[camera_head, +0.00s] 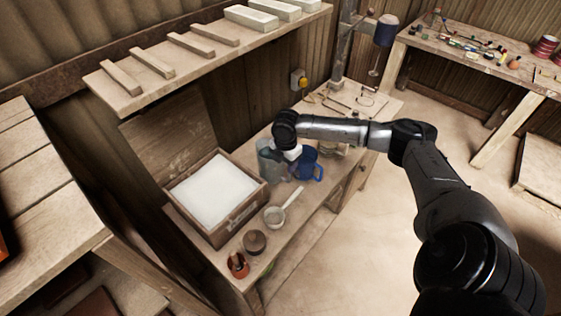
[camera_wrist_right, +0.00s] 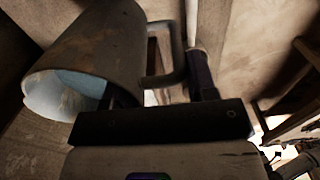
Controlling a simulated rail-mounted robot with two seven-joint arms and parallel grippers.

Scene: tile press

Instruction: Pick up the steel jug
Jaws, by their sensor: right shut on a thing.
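The steel jug (camera_head: 266,166) is a grey metal cylinder. In the head view it stands over the bench between the white-filled wooden box and a blue mug, partly hidden by my right gripper (camera_head: 289,151). In the right wrist view the jug (camera_wrist_right: 95,55) fills the upper left, with its worn grey side, pale open mouth and squared handle. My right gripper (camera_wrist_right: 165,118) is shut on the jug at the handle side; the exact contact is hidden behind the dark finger. I cannot tell whether the jug's base touches the bench. My left gripper is not in view.
The blue mug (camera_head: 309,166) is close on the right of the jug. The wooden box (camera_head: 236,222) is close on the left. A pale ladle or pan (camera_head: 275,216) and small pots (camera_head: 254,242) lie nearer. A shelf (camera_head: 215,60) with bars overhangs behind.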

